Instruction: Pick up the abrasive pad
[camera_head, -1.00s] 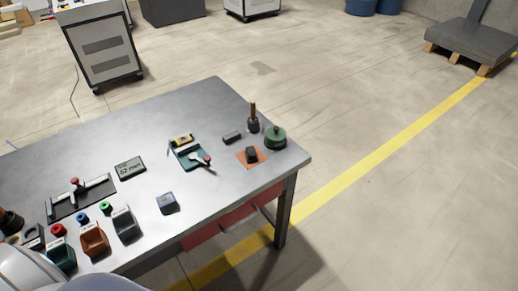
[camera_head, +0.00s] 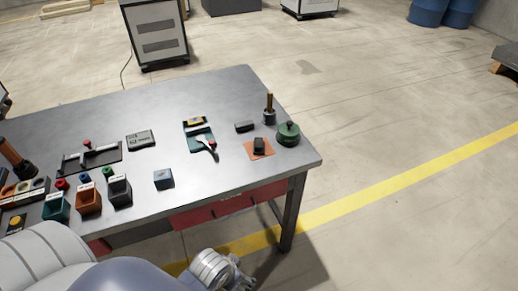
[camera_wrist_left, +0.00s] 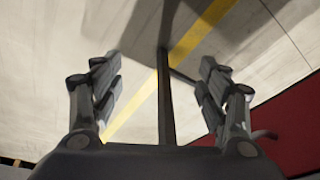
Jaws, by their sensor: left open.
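No label marks the abrasive pad. Candidates on the steel table (camera_head: 100,108) are a dark block (camera_head: 259,145) lying on an orange square sheet (camera_head: 250,154), and a separate small dark block (camera_head: 244,126) behind it; I cannot tell which is the pad. My left gripper (camera_wrist_left: 160,85) is open and empty in the left wrist view, facing the floor, a table leg and a red panel. In the head view my left arm's end shows at the bottom, in front of the table and well short of both blocks. My right gripper is not in view.
Near the blocks stand a green round container (camera_head: 288,134) and a wooden-handled tool (camera_head: 269,110). A teal tray (camera_head: 200,135) and a blue-grey block (camera_head: 163,179) are further left. Several small bins (camera_head: 88,202) line the front left. The table's right front corner is clear.

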